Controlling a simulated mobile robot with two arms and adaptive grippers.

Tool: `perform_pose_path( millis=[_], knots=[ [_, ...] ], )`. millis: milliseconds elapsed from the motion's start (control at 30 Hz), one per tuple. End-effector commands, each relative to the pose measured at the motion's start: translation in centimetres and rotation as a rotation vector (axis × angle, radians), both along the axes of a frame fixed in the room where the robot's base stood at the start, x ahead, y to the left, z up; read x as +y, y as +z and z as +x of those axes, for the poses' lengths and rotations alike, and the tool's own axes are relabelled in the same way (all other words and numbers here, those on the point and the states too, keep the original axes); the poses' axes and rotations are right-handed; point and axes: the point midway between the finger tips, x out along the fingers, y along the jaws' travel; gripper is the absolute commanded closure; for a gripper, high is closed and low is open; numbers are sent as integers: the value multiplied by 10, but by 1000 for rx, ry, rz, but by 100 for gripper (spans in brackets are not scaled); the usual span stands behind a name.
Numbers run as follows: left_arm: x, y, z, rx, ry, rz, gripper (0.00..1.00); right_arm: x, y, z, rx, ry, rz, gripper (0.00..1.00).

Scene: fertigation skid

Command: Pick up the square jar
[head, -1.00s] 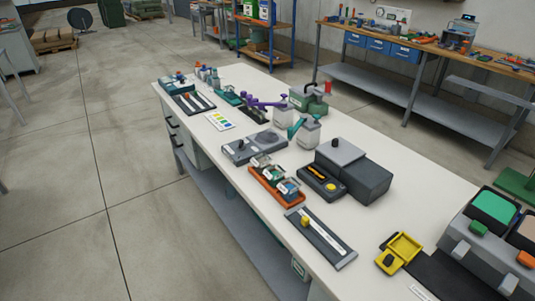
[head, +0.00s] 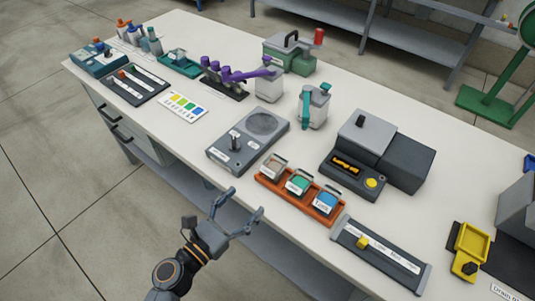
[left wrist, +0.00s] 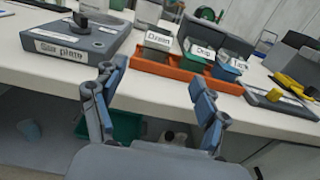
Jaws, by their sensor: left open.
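One jar (head: 314,111) has a teal handle and top. The other jar (head: 268,90) stands behind-left of it, by a purple-armed device. No label marks either as the square jar. My left gripper (head: 246,204) is open and empty, at the table's front edge, left of the orange tray and well short of both jars. Its two fingers also show in the left wrist view (left wrist: 157,84), with nothing between them. My right gripper is not in view.
An orange tray (head: 331,217) holds three small labelled containers. The stir plate (head: 222,157) lies between the gripper side and the jars. A dark grey box device (head: 404,166) stands right of the jars. A slider panel (head: 381,256) lies at the front right.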

Motion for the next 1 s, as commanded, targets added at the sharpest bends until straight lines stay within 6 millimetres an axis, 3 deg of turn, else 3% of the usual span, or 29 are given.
perform_pose_path(
  millis=[333, 667, 1000],
  knots=[
    [-32, 8, 45, -1, 0, -22, 26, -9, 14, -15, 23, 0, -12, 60],
    [-51, 5, 73, 0, 0, -19, 26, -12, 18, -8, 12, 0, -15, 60],
    [-72, 5, 113, 1, 0, -19, 26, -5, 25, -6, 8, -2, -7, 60]
  ],
)
